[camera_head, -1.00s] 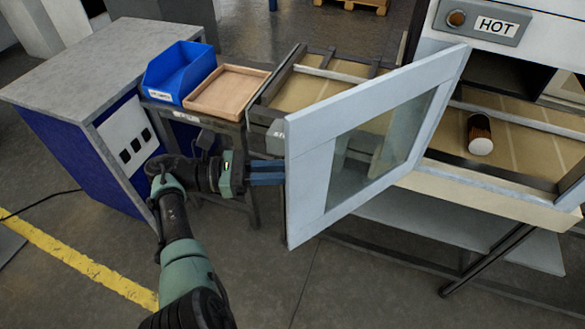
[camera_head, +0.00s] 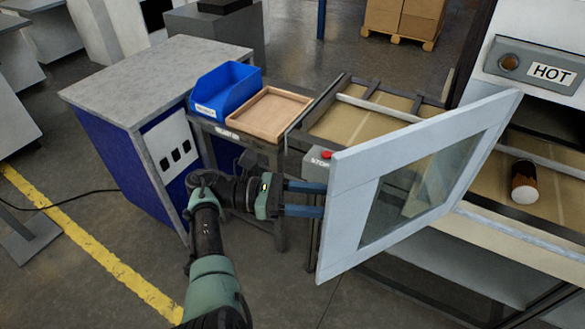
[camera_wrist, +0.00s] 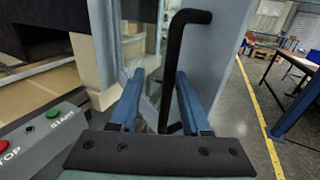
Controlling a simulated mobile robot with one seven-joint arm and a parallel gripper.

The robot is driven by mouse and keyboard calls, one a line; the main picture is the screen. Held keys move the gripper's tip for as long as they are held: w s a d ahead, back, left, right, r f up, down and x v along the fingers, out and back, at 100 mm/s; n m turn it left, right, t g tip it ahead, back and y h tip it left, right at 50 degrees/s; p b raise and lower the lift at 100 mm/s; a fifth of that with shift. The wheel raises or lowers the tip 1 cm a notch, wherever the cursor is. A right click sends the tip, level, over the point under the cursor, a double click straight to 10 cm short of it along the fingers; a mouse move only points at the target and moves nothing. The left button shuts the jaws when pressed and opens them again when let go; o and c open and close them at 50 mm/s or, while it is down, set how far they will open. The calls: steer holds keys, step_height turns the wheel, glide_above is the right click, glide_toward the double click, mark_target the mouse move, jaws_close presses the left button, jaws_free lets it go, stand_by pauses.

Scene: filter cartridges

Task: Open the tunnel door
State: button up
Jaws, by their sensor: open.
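The tunnel door (camera_head: 350,205), a pale grey frame with a glass pane, stands swung well out from the tunnel in the head view. A black bar handle (camera_wrist: 176,50) runs down the door in the wrist view. My gripper (camera_head: 322,198) is beside the door's free edge, its blue fingertips partly hidden behind it. In the wrist view my gripper (camera_wrist: 158,75) is open, and the handle appears in the gap between its fingers. I cannot tell whether they touch.
A dark cartridge with a white end (camera_head: 524,182) lies on the belt by the tunnel, under the HOT sign (camera_head: 552,73). A blue bin (camera_head: 228,90) and wooden tray (camera_head: 268,115) stand left of the conveyor. A STOP button (camera_head: 326,155) is close to the door.

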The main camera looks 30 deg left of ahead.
steer(key=b+v, duration=0.9)
steer(key=v, duration=0.3)
steer(key=shift+s+a+b, duration=0.15)
steer(key=shift+a+b, duration=0.15)
steer(key=shift+b, duration=0.05)
stand_by(0.5)
